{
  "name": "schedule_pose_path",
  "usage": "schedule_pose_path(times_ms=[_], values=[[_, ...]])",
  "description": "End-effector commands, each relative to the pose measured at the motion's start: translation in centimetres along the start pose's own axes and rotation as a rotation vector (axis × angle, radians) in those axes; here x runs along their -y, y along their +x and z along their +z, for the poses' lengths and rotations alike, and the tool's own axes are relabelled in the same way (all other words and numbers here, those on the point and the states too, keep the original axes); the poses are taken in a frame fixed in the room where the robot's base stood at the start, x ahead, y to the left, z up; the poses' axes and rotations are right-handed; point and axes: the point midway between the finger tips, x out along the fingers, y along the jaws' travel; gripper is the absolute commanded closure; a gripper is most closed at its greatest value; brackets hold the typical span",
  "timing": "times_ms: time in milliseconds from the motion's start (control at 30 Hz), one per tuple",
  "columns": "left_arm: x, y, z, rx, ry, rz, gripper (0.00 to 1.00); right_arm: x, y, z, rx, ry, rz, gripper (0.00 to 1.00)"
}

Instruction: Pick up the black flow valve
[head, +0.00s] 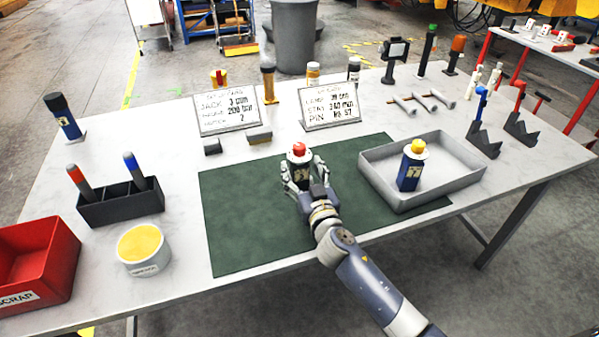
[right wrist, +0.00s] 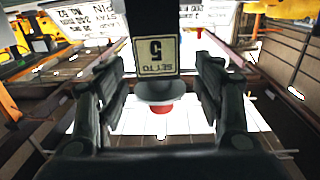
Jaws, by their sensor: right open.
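The black flow valve (head: 299,155) stands on the green mat (head: 240,235), with a pale collar and a red cap on top. My right gripper (head: 300,178) is at the valve, its fingers open on either side of it. In the right wrist view the valve (right wrist: 155,35) appears upside down between the two open fingers (right wrist: 160,85), with a "SET TO 5" label on its black body. Gaps show between it and both fingers. The valve's lower part is partly hidden by the gripper in the head view. My left gripper is not in view.
A grey tray (head: 462,178) right of the gripper holds a blue valve (head: 410,172) with a yellow cap. Two sign boards (head: 330,105) stand behind the mat. A pen holder (head: 120,207), a white tub (head: 143,268) and a red scrap bin (head: 62,265) are at left. The mat's left part is clear.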

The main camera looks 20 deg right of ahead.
Motion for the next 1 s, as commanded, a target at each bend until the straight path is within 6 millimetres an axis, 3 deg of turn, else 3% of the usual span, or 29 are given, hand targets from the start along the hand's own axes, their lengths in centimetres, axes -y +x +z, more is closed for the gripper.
schedule_pose_path(times_ms=[100, 233, 567, 833, 1000], values=[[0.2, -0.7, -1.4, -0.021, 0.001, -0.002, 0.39, -0.2, 1.8, -0.2, 0.0, -0.002, 0.001, 0.38], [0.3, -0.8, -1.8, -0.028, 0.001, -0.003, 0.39, -0.2, 3.1, 0.0, 0.001, -0.002, 0.001, 0.38], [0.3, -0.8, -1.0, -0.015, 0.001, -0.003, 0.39, -0.1, 3.5, 0.1, 0.001, 0.0, 0.0, 0.38], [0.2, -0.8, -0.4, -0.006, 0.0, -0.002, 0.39, -0.1, 3.5, 0.0, 0.0, 0.0, 0.0, 1.0], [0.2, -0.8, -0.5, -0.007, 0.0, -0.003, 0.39, -0.1, 3.6, -0.3, -0.005, 0.0, 0.0, 1.0]])
